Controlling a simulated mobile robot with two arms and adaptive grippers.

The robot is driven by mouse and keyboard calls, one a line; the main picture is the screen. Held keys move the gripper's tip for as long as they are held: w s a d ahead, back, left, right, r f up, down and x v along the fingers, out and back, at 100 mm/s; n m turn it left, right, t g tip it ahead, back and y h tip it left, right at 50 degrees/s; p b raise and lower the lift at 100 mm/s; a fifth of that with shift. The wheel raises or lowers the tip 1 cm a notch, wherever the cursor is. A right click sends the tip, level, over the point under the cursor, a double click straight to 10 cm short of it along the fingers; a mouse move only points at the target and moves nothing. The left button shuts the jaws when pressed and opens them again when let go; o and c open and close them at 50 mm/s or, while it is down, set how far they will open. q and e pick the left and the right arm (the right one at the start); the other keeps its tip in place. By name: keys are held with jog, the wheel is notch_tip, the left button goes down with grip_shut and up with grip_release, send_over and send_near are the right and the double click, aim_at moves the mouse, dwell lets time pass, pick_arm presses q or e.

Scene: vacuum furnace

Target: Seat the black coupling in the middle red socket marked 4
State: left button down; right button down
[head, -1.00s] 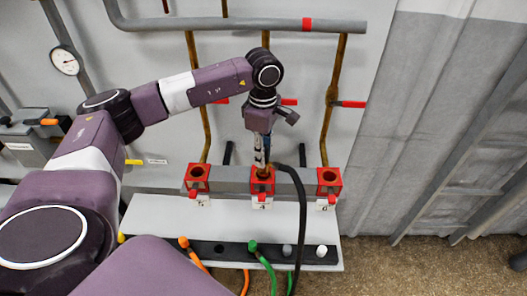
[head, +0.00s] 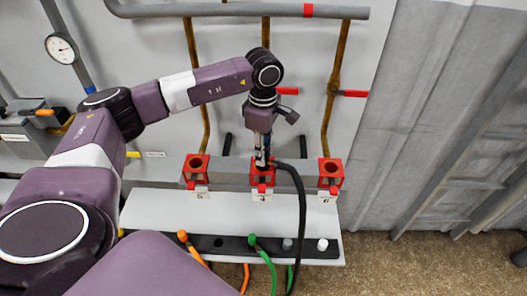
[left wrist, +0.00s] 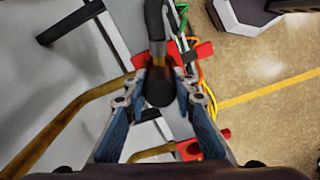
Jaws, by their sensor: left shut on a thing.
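The black coupling (left wrist: 160,92) is at the end of a black hose (head: 302,215). My left gripper (head: 263,162) is shut on it; in the left wrist view the gripper (left wrist: 162,86) has a finger on each side of it. In the head view the gripper and coupling are at the middle red socket (head: 263,180), which has a white tag (head: 262,197) below it. The fingers and hose cover the socket's opening, so I cannot tell how far the coupling is in. My right gripper is not in view.
A left red socket (head: 196,168) and a right red socket (head: 330,173) flank the middle one on a grey bar. A pale shelf lies in front, with a dark strip (head: 220,246) holding orange and green hose ends. Brown pipes with red handles rise behind.

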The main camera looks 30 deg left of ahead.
pick_arm(q)
jog(key=shift+f+b, duration=0.25)
jog(key=shift+b, duration=0.05)
dwell(0.5)
jog(key=c, duration=1.5)
grip_release()
jog(key=shift+r, duration=0.35)
notch_tip(320, 180, up, 11)
jog(key=shift+r, duration=0.15)
